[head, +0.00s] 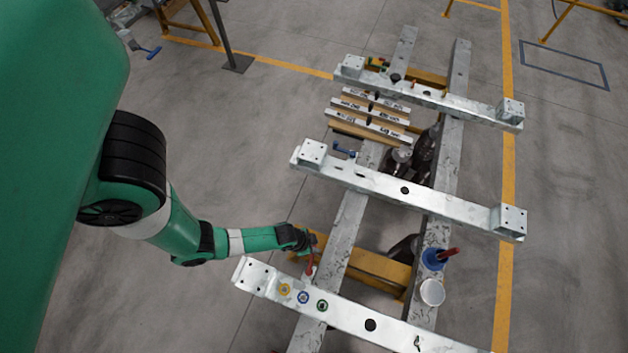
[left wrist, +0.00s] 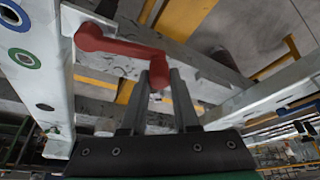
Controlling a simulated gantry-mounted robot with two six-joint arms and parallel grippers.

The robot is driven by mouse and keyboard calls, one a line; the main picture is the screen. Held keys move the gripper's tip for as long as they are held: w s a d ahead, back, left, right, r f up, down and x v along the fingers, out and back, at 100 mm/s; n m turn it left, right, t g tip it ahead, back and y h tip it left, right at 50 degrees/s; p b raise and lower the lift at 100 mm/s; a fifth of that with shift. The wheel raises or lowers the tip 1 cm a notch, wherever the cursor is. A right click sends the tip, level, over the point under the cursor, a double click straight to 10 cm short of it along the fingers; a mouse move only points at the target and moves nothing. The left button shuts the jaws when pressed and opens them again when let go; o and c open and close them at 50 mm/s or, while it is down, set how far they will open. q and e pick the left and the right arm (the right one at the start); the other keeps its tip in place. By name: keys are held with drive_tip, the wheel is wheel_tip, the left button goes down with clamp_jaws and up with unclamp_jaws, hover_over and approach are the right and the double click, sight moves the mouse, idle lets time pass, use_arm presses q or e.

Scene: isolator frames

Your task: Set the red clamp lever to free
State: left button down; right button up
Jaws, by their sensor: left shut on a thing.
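The red clamp lever (left wrist: 115,45) shows large in the left wrist view, with its round hub at the left and its arm running right and bending down between my fingers. It also shows small in the head view (head: 310,268), near the left end of the nearest crossbeam. My left gripper (left wrist: 160,80) is shut on the lever's bent end. In the head view my left gripper (head: 308,248) is at the lever, partly hidden by its own wrist. The clamp's base is hard to make out. My right gripper is not in view.
The nearest steel crossbeam (head: 345,320) carries yellow, blue and green rings. Two more crossbeams lie farther back over long rails. A blue cup with a red handle (head: 434,259) and a white cup (head: 432,292) stand on the right rail. Labelled bars (head: 370,115) lie farther back.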

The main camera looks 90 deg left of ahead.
use_arm(q)
drive_tip(key=shift+w+r, duration=0.15)
drive_tip(key=shift+w, duration=0.05)
drive_tip(key=c, duration=0.7)
unclamp_jaws()
drive_tip(key=shift+d, duration=0.2)
drive_tip(key=shift+o, duration=0.2)
drive_tip(key=p+v, duration=0.4)
drive_tip(key=v, duration=0.7)
drive_tip(key=shift+s+r, duration=0.2)
